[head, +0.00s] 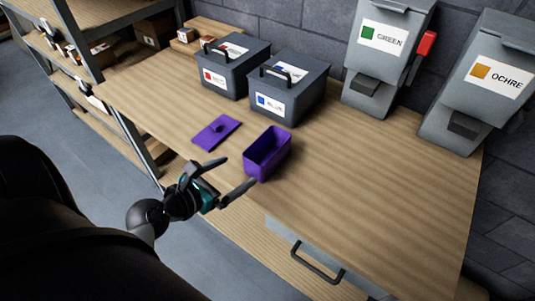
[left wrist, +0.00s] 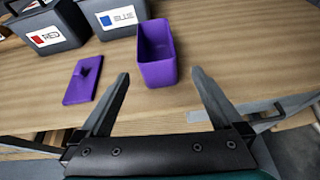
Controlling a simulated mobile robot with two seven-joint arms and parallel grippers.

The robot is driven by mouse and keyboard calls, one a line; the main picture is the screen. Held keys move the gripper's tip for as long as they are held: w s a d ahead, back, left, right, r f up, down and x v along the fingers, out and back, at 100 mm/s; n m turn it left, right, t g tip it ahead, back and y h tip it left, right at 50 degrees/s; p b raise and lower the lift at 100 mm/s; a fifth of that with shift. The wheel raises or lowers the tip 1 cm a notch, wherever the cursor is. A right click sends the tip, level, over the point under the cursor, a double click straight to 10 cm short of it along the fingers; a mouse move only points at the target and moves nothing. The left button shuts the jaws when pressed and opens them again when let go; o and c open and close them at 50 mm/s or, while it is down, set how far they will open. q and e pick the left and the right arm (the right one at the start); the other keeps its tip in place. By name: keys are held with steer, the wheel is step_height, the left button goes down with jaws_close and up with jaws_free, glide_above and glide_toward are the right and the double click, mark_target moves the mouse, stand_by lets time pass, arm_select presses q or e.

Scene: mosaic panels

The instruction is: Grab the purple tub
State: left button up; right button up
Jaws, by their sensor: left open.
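The purple tub (head: 268,154) stands upright and uncovered on the wooden table, near its front edge. It looks empty in the head view. A flat purple lid with a knob (head: 217,132) lies on the table to the left of the tub. My left gripper (head: 239,173) is open and empty, just in front of the tub at the table's edge. In the left wrist view the tub (left wrist: 156,53) is ahead of the two spread fingers (left wrist: 160,82), apart from them, and the lid (left wrist: 83,79) is left of it. My right gripper is not in view.
Grey lidded boxes labelled RED (head: 231,66) and BLUE (head: 287,87) stand behind the tub. Grey dispensers labelled GREEN (head: 385,55) and OCHRE (head: 478,80) stand at the back right. A drawer handle (head: 318,263) juts from the table's front. The tabletop right of the tub is clear.

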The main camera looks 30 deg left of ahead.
arm_select(q)
steer(key=n, duration=0.1)
steer(key=b, duration=0.1)
glide_toward(267, 149)
steer(key=d+r, duration=0.3)
steer(key=shift+w+r, duration=0.1)
steer(key=shift+r, duration=0.1)
steer(key=shift+b+x, duration=0.75)
steer(key=shift+x, duration=1.95)
steer(key=shift+r, duration=0.2)
steer(key=c, duration=1.1)
steer(key=shift+r, duration=0.1)
